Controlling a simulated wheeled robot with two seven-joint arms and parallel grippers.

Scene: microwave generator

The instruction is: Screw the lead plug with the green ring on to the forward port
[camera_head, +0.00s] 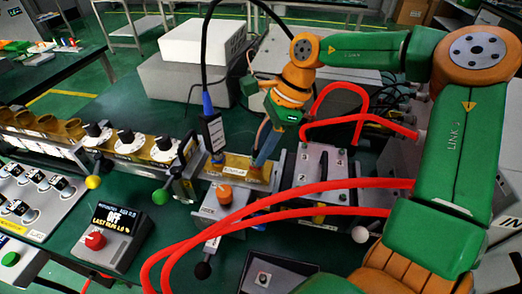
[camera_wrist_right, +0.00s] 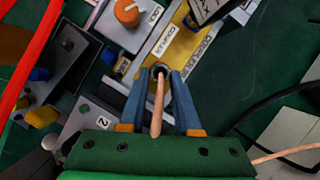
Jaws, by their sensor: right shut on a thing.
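My right gripper (camera_head: 258,162) reaches down over the gold coupler block (camera_head: 237,160). It also shows in the right wrist view (camera_wrist_right: 160,76), with its two blue fingers shut on a lead plug (camera_wrist_right: 160,69). The plug shows as a dark round end with a tan lead coming back toward the camera. No green ring can be made out on it. The plug lies over the labelled coupler (camera_wrist_right: 182,46); the port below is hidden, so I cannot tell whether they touch. My left gripper is out of view.
A black sensor box (camera_head: 212,131) with a blue-ended cable stands just left of the gripper. An orange knob (camera_head: 223,192) is in front of the coupler. Red hoses (camera_head: 275,200) cross the foreground. A numbered grey block (camera_head: 318,165) stands to the right.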

